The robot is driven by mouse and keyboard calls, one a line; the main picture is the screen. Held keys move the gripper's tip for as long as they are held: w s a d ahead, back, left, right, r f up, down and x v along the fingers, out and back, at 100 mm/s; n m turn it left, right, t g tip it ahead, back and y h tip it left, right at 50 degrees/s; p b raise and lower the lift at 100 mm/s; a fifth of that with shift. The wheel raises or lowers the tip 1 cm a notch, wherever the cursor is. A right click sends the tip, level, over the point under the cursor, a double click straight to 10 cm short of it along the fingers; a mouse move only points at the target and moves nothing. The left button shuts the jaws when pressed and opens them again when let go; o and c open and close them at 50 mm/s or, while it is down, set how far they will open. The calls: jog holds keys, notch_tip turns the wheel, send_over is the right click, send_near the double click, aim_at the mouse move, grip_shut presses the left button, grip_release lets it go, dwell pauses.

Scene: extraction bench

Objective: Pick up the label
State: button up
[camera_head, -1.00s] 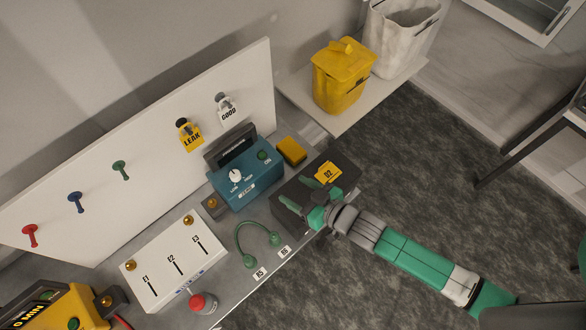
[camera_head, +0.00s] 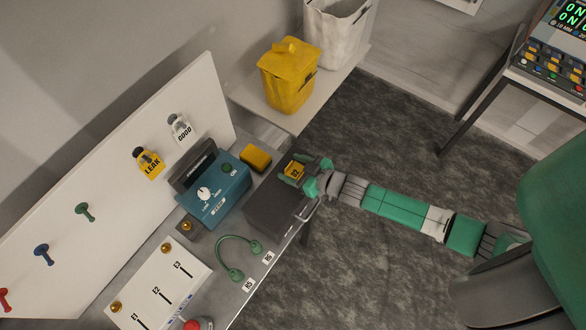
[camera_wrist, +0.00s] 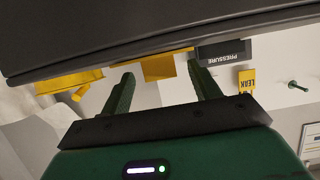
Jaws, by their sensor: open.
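A small yellow label marked 02 (camera_head: 293,171) sits on top of a dark box (camera_head: 270,208). My gripper (camera_head: 303,172) is open at this label, with its fingers close around it in the head view. In the wrist view, the two green fingers (camera_wrist: 162,92) are spread wide, and a yellow piece (camera_wrist: 158,67) shows between them by the dark box's edge (camera_wrist: 100,60); it seems to be the label. I cannot tell whether the fingers touch it. Yellow LEAK (camera_head: 149,163) and white GOOD (camera_head: 181,129) tags hang on the white board.
A blue device (camera_head: 215,190) with a knob and a yellow block (camera_head: 256,157) stand beside the dark box. A yellow bin (camera_head: 288,78) and a white bin (camera_head: 338,35) stand behind. A green cable (camera_head: 235,250) lies on the bench. The space above the dark floor is open.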

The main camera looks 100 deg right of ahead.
aim_at(295, 174)
jog(key=shift+w+d+f, duration=0.15)
jog(key=shift+w+d, duration=0.05)
jog(key=c, duration=1)
jog(key=shift+c, duration=0.2)
jog(key=shift+r, duration=0.5)
jog(key=r, duration=0.1)
jog(key=a+r, duration=0.1)
jog(key=shift+s+r+b, duration=0.3)
jog(key=s+a+r+b, duration=0.1)
jog(key=s+a, duration=0.2)
jog(key=a, duration=1.1)
jog(key=shift+a+r+b, duration=0.2)
jog(key=shift+a+b, duration=0.15)
jog(key=shift+b, duration=0.05)
